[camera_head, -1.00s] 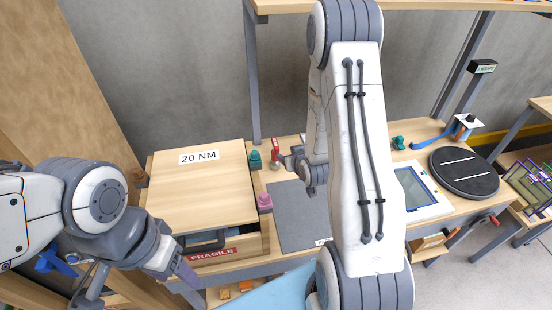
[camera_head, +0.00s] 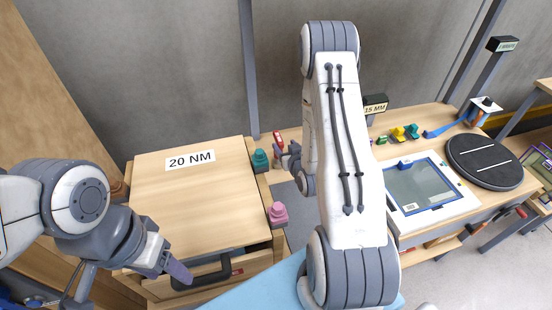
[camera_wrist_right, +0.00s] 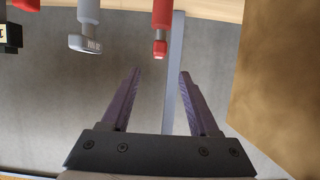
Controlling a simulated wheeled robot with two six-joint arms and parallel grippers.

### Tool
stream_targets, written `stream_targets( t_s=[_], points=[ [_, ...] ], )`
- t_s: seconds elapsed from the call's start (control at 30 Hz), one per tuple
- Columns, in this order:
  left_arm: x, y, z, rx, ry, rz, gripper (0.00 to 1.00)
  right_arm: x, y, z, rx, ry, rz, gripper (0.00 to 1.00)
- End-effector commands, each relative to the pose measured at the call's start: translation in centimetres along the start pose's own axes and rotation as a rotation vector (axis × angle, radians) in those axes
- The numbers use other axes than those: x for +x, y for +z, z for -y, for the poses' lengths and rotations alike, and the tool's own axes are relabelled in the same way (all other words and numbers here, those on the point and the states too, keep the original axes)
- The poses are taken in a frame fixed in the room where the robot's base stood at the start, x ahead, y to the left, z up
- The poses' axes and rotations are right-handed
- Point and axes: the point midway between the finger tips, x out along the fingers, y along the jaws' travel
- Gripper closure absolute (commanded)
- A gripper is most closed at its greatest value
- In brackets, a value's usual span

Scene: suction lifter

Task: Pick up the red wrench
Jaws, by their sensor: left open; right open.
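A red upright piece (camera_head: 278,138) shows at the back of the bench in the head view, just beyond my right gripper (camera_head: 289,160); it is too small to tell whether it is the red wrench. In the right wrist view a red handle-like tool (camera_wrist_right: 162,22) with a pale red tip shows at the top edge, beyond the fingertips and cut off by the frame. My right gripper (camera_wrist_right: 158,75) is open, with nothing between its purple fingers. My left gripper (camera_head: 170,265) is open and empty beside the wooden box's front.
A wooden box (camera_head: 190,205) labelled 20 NM has a dark handle in front. Teal (camera_head: 260,160) and pink (camera_head: 278,214) knobs stand beside it. A grey tool (camera_wrist_right: 86,28) is left of the red one. A screen panel (camera_head: 455,210) and black turntable (camera_head: 484,162) are on the right.

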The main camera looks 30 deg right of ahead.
Motion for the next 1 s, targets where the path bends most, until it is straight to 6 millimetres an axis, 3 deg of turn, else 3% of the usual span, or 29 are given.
stream_targets(
  t_s=[0.13, 0.4, 0.63, 0.83, 1.0],
  points=[
    [1.3, 0.1, 0.1, -0.001, 0.0, 0.0, 0.39, 0.8, 1.2, -0.4, 0.002, 0.005, -0.001, 0.39],
    [1.5, 0.1, 0.1, -0.001, 0.0, 0.0, 0.39, 4.6, 1.1, -1.1, 0.004, 0.014, -0.002, 0.39],
    [1.5, 0.1, 0.1, -0.001, 0.0, 0.0, 0.39, 6.4, 1.0, -1.0, 0.005, 0.012, -0.001, 0.39],
    [1.9, 0.1, 0.1, 0.0, 0.0, 0.0, 0.39, 9.5, 1.0, -1.0, 0.004, 0.011, -0.002, 0.39],
    [2.1, 0.1, 0.1, 0.0, 0.0, 0.0, 0.39, 10.8, 0.8, -0.9, 0.004, 0.01, -0.001, 0.39]
  ],
)
